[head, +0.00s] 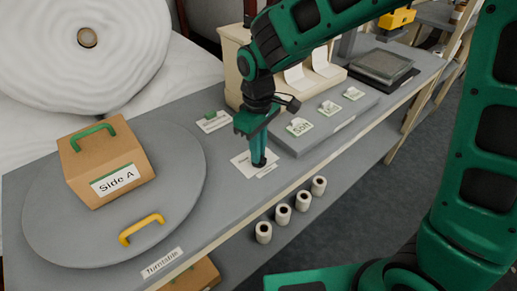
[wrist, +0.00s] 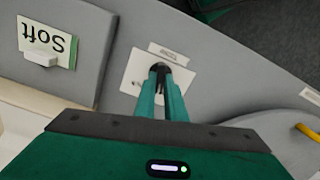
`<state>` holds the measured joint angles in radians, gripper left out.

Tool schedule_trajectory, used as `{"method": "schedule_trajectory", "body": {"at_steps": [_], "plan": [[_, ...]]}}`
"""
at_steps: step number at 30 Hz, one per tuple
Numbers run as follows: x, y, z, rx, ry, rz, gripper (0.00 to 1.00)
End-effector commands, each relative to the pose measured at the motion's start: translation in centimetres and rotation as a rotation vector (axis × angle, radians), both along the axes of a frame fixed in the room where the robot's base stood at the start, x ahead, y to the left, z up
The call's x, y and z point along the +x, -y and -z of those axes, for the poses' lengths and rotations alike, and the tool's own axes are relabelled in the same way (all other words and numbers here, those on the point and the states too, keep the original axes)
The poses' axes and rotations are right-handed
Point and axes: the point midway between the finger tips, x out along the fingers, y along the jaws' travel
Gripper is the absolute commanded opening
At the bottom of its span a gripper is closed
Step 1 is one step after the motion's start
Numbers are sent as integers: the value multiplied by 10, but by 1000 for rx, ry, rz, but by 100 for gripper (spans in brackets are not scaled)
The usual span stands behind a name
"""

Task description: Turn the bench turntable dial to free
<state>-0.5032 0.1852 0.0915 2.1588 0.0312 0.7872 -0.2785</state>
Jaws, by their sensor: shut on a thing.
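The turntable dial's white plate (head: 243,163) lies on the bench to the right of the turntable (head: 190,195), a grey disc. My gripper (head: 259,163) points down at the plate, its fingers close together on the dial knob. In the wrist view the fingertips (wrist: 160,72) meet over the white plate (wrist: 135,82). The knob is mostly hidden by the fingertips, and I cannot read its setting. The plate's print is too small to read.
A cardboard box marked "Side A" (head: 100,175) stands on the turntable, beside a yellow handle (head: 141,228). A raised grey panel with a "Soft" card (wrist: 45,42) lies near my gripper. Several small white rolls (head: 283,214) stand below the bench's front edge.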

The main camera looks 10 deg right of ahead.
Motion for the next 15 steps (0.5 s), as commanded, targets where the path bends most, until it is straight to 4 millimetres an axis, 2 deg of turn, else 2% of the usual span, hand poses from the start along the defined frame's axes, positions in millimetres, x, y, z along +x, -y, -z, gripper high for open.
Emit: {"method": "schedule_trajectory", "body": {"at_steps": [15], "plan": [[3, 5, 0, -6, 2, -357, 0]]}}
